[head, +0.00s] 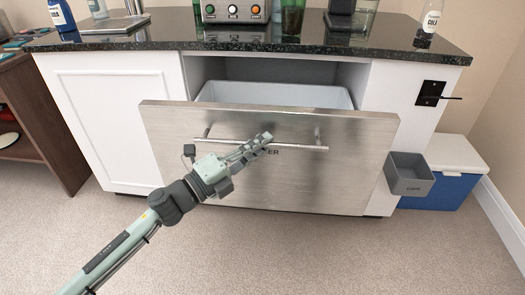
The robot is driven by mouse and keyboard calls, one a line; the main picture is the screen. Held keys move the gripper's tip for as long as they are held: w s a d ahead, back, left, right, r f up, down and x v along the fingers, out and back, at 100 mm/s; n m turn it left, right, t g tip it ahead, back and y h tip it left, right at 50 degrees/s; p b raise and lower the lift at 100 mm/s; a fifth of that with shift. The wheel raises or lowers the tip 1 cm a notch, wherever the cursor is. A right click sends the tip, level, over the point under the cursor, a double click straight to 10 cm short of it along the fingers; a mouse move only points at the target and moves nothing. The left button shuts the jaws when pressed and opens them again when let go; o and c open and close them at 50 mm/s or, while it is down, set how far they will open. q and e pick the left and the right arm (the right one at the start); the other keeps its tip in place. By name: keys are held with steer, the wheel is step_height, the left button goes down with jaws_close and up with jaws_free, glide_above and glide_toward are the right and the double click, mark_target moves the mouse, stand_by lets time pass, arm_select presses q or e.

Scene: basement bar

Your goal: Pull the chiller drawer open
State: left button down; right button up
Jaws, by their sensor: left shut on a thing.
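The chiller drawer (345,170) has a wide brushed-steel front and stands pulled out from the white bar cabinet. Its pale inner bin (290,95) shows behind the front, and the part I can see looks empty. A horizontal bar handle (300,146) runs across the upper front, with lettering below it, partly hidden by my gripper. My left gripper (262,145) reaches in from the lower left and is shut on the handle, near its middle. My right gripper is not in view.
The dark stone counter (150,38) above holds bottles and a steel machine (236,12). A grey caps box (408,174) hangs at the right, by a blue-and-white cooler (440,190). A brown shelf (45,125) stands left. The carpet in front is clear.

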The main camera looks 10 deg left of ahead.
arm_select(q)
steer(key=c, duration=1.6)
jaws_free()
steer(key=v, duration=1.2)
